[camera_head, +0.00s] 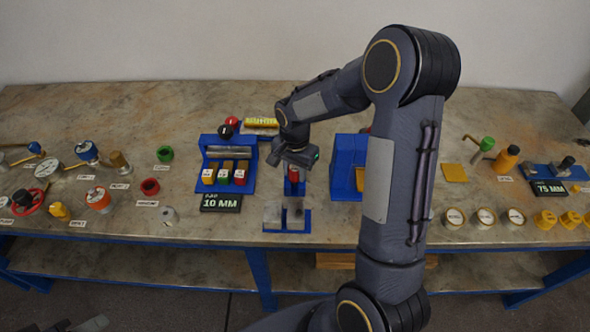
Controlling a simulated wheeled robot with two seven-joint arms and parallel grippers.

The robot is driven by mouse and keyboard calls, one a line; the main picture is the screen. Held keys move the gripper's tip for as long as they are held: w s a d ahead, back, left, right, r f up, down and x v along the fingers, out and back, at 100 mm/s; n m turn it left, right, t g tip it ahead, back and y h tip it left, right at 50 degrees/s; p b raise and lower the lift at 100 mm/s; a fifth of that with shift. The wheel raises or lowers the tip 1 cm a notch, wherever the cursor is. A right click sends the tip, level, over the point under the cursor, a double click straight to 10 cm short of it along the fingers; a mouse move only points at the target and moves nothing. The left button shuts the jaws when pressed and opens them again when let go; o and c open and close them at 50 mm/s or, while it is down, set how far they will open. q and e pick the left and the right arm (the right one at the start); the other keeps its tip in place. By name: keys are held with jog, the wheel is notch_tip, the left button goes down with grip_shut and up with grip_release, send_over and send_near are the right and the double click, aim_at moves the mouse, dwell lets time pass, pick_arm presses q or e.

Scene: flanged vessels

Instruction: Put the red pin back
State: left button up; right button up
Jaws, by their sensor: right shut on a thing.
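My right gripper (293,163) points down near the middle of the table and is shut on a red pin (293,175). The gripper and arm hide the pin's upper part. The pin is above and behind a small blue fixture (288,228) with two grey blocks. I cannot tell whether the pin touches anything below. To the left, a blue rack (249,150) holds yellow, green and red labelled pieces (239,177) at its front.
A black "10 MM" sign (220,202) lies before the rack. A blue stand (345,155) is right of the gripper, partly behind my arm. Valves and gauges (48,167) fill the left side. Round-topped pieces (485,217) line the right front edge.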

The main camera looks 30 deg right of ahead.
jog(key=o, duration=1)
jog(key=shift+f, duration=0.1)
notch_tip(320, 180, up, 13)
jog(key=s+a+r+n+t+y, duration=0.1)
jog(key=s+a+n+t, duration=0.1)
jog(key=s, duration=0.5)
jog(key=s+a+r+n+t+y, duration=0.1)
jog(key=s+a+n, duration=0.2)
jog(key=s, duration=0.4)
jog(key=s+a+r+n+t+y, duration=0.1)
jog(key=s+a+n+t, duration=0.1)
jog(key=s+n, duration=0.3)
jog(key=shift+s+a+r+t+y+p, duration=0.1)
jog(key=shift+s+t+y+p, duration=0.1)
jog(key=shift+s, duration=0.6)
jog(key=shift+s+a+r+t+y+p, duration=0.1)
jog(key=shift+s+y, duration=0.1)
jog(key=shift+s, duration=0.6)
